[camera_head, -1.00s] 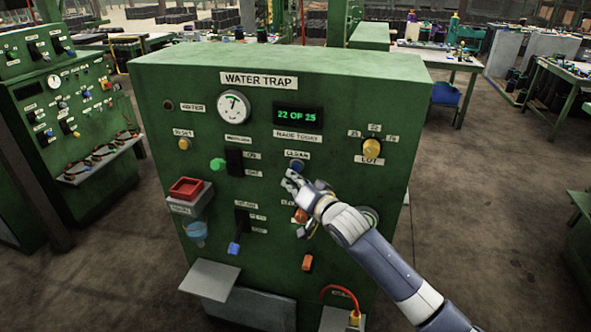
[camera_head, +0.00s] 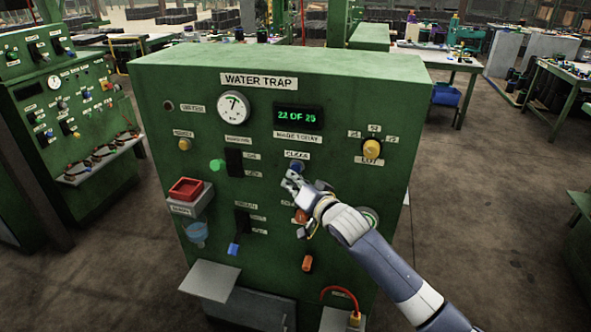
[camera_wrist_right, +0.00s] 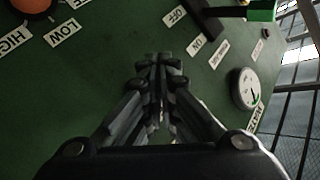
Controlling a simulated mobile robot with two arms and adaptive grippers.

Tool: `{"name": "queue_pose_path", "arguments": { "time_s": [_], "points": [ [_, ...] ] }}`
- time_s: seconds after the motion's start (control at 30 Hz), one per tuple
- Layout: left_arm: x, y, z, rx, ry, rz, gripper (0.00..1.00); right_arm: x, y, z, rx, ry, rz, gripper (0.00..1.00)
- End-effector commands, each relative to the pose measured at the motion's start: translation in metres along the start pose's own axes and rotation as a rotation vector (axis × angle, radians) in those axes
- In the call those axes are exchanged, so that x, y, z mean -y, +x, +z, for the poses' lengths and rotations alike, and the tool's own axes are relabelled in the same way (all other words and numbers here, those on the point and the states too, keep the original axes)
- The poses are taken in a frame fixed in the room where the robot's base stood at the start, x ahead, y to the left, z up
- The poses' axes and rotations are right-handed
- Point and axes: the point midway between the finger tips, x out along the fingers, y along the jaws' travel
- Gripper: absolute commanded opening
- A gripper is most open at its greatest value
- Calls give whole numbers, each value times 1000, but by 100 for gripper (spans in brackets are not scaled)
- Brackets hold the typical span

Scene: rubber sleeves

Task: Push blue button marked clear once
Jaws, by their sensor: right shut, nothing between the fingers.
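The blue button (camera_head: 297,166) sits on the green panel just under a small white label that reads CLEAR. Its lower part is close behind my fingertips in the head view. My right gripper (camera_head: 288,180) is shut and empty, with its fingertips at or just below the button. I cannot tell whether they touch it. In the right wrist view the closed fingers (camera_wrist_right: 160,65) point at the green panel face and the button does not show, hidden behind them or out of frame. My left gripper is not in view.
The WATER TRAP panel (camera_head: 150,90) carries a round gauge (camera_head: 233,107), a display (camera_head: 299,118) reading 22 OF 25, a black switch (camera_head: 234,162), a yellow knob (camera_head: 372,149) and an orange knob (camera_head: 307,263). A red-topped box (camera_head: 187,189) juts out at left.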

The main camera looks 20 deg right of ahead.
Motion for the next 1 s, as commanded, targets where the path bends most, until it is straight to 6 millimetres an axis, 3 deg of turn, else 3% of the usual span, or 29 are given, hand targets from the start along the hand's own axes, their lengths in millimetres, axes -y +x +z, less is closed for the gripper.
{"name": "queue_pose_path", "arguments": {
  "time_s": [1.0],
  "points": [
    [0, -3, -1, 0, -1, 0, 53, -4, 6, -5, 0, 0, 0, 0]
  ]
}}
